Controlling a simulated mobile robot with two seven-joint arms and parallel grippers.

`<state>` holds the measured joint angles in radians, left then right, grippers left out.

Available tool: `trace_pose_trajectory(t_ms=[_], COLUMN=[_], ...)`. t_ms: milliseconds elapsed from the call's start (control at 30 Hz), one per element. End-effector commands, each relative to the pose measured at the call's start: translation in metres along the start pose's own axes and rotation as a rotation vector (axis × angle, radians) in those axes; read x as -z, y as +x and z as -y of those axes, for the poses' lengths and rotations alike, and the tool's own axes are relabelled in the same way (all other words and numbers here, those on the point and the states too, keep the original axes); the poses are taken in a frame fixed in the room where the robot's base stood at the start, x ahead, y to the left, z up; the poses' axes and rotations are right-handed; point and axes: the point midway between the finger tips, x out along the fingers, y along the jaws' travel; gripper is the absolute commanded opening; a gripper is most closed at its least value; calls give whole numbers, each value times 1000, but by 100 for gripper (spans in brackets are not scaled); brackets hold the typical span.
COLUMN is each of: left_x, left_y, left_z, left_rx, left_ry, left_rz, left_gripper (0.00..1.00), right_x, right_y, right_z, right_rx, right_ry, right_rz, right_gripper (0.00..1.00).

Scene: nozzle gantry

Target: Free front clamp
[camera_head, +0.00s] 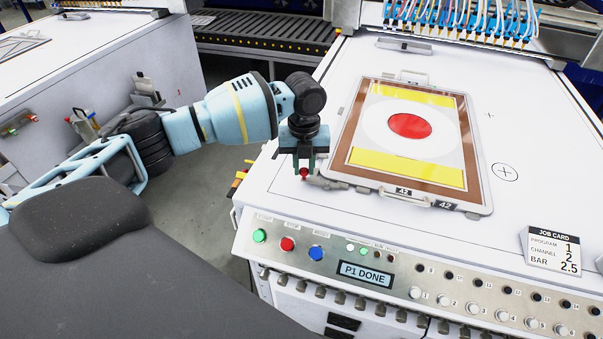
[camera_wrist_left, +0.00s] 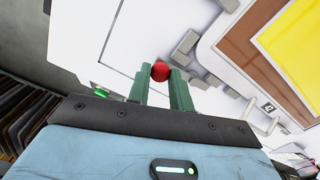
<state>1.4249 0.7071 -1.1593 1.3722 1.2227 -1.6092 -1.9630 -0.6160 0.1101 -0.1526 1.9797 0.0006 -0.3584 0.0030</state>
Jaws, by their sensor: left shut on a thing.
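My left gripper (camera_head: 304,172) is at the near left corner of the framed panel (camera_head: 478,172) on the white machine table. Its green fingers are shut on a small red knob (camera_head: 304,174), the handle end of the front clamp (camera_head: 330,184). In the left wrist view the red knob (camera_wrist_left: 160,71) sits between the two fingertips (camera_wrist_left: 159,78). The clamp's grey body lies beside the panel's near left corner; the fingers and wrist hide part of it. The panel has a brown frame, yellow bands and a red disc. My right gripper is not in view.
A control strip (camera_head: 330,258) with coloured buttons and a "P1 DONE" display runs along the front edge. A job card (camera_head: 552,250) stands at the right. Another metal clamp (camera_head: 404,45) lies behind the panel, below the nozzle gantry (camera_head: 460,20).

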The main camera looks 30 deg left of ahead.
Motion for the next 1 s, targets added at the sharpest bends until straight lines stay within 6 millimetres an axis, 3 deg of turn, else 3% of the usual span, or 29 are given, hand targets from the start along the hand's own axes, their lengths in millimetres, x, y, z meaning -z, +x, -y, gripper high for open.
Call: trace_pose_trajectory(t_ms=[433,467,600,1000], left_x=[-1,-1,-1,-1], left_y=[-1,-2,-2,-9], left_z=[0,0,0,0], left_rx=[-2,-2,-2,-1], left_ry=[55,55,55,55], left_rz=[-2,-2,-2,-1], left_gripper=[0,23,41,43], right_x=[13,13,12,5], right_y=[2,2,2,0], right_z=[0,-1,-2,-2], right_rx=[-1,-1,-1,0], right_ry=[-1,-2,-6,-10], right_rz=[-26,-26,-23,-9], right_gripper=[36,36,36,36])
